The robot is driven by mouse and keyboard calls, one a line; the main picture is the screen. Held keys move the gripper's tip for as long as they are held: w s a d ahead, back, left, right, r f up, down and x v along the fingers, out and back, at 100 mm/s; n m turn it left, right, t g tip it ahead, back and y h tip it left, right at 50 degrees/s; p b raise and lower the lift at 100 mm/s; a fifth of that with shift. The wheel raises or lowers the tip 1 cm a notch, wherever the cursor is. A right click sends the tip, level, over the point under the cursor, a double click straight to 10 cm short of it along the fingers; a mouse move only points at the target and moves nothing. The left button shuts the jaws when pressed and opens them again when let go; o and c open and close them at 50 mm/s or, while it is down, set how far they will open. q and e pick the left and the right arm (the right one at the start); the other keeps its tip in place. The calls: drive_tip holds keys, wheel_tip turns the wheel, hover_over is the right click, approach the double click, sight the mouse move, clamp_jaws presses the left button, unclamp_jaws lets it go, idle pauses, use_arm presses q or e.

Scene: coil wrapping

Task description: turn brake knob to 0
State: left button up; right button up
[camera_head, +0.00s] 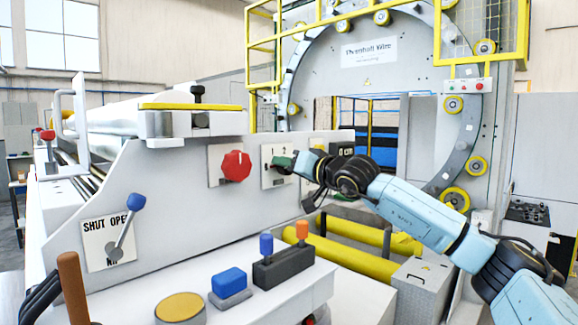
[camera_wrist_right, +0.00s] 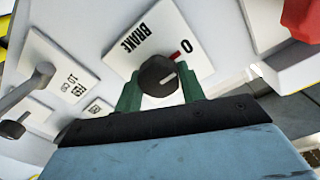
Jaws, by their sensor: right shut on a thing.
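The brake knob (camera_wrist_right: 158,76) is dark and round, on a white plate (camera_wrist_right: 148,17) printed BRAKE, with a 0 and a red mark close to the knob. A short pale line shows on the knob's face. My right gripper (camera_wrist_right: 157,92) has a green finger on either side of the knob and is shut on it. In the head view my right gripper (camera_head: 285,164) reaches the white plate (camera_head: 268,153) from the right and hides most of the knob. My left gripper is not in view.
A red knob (camera_head: 235,166) sits on the panel just left of the brake plate. A blue-handled lever (camera_head: 127,226) stands on a SHUT/OPEN plate. Buttons and small levers (camera_head: 283,262) are on the console in front. Yellow rollers (camera_head: 340,255) lie below my right arm.

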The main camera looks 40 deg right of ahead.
drive_tip(key=o, duration=1)
drive_tip(key=shift+c, duration=0.2)
drive_tip(key=shift+s, duration=0.1)
drive_tip(key=s+b, duration=0.7)
drive_tip(key=s, duration=0.6)
drive_tip(key=shift+d, duration=0.3)
drive_tip(key=shift+s, duration=0.1)
